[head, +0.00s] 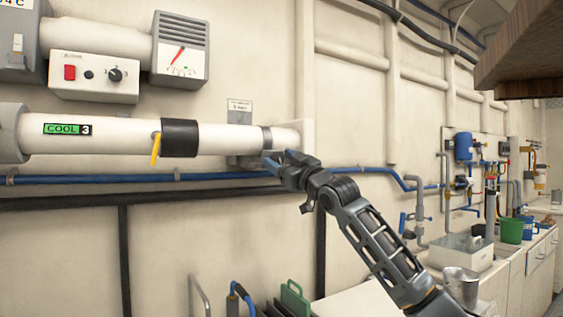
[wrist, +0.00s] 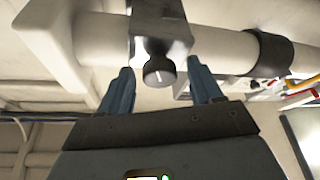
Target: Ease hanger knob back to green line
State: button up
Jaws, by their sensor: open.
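The hanger knob (wrist: 158,70) is small and dark with a pale pointer mark. It sits below a shiny metal bracket (wrist: 160,28) around the white pipe in the wrist view. My gripper (wrist: 160,76) is open, with one blue finger on each side of the knob. Gaps show between the fingers and the knob. In the head view my gripper (head: 276,158) is just under the right end of the white pipe (head: 225,137); the knob cannot be made out there. I cannot make out a green line by the knob in either view.
A yellow lever (head: 155,150) and a black sleeve (head: 180,138) are on the pipe, left of my gripper. A blue pipe (head: 110,179) runs along the wall below. A control box (head: 95,76) and a gauge (head: 180,50) are above.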

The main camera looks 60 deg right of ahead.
jog(key=b+v, duration=0.2)
jog(key=v, duration=0.5)
jog(key=shift+s+a+f, duration=0.15)
jog(key=shift+s+a, duration=0.05)
jog(key=shift+s, duration=0.15)
